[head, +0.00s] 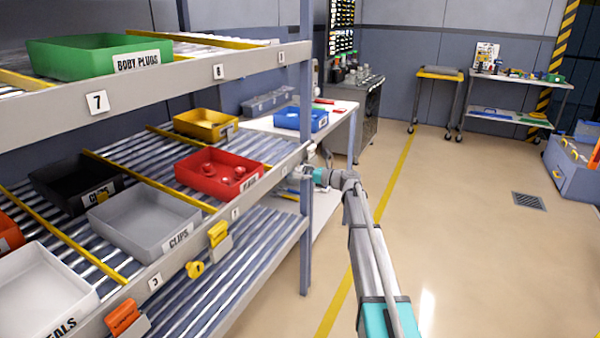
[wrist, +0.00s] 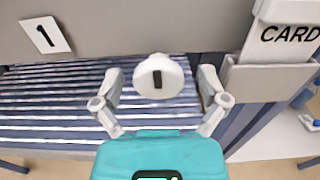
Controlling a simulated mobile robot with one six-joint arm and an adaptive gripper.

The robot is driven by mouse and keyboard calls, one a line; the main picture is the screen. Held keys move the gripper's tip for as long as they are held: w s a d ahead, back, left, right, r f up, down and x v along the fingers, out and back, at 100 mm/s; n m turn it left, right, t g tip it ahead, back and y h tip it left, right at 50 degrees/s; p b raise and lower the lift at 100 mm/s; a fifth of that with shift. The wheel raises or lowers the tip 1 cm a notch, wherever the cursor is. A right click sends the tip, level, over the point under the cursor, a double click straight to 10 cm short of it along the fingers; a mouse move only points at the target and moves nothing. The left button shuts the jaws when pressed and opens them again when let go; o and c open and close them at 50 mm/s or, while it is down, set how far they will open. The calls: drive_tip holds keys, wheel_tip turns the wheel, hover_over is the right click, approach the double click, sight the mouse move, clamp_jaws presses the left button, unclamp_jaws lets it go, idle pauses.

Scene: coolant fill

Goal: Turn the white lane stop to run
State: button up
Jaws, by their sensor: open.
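The white lane stop (wrist: 147,75) is a round knob on the grey shelf edge, in the middle of the wrist view. A short dark mark on its face stands upright. My gripper (wrist: 160,88) is open, with one finger on each side of the knob and visible gaps between them. In the head view my gripper (head: 302,173) is at the far right end of the middle shelf edge. The knob cannot be made out clearly there.
A number 1 plate (wrist: 46,35) is left of the knob and a white card holder (wrist: 272,78) is close on its right. A yellow lane stop (head: 195,269) and bins such as the red one (head: 217,184) are nearer on the rack.

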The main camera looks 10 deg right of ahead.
drive_tip(key=c, duration=1.3)
drive_tip(key=shift+a, duration=0.25)
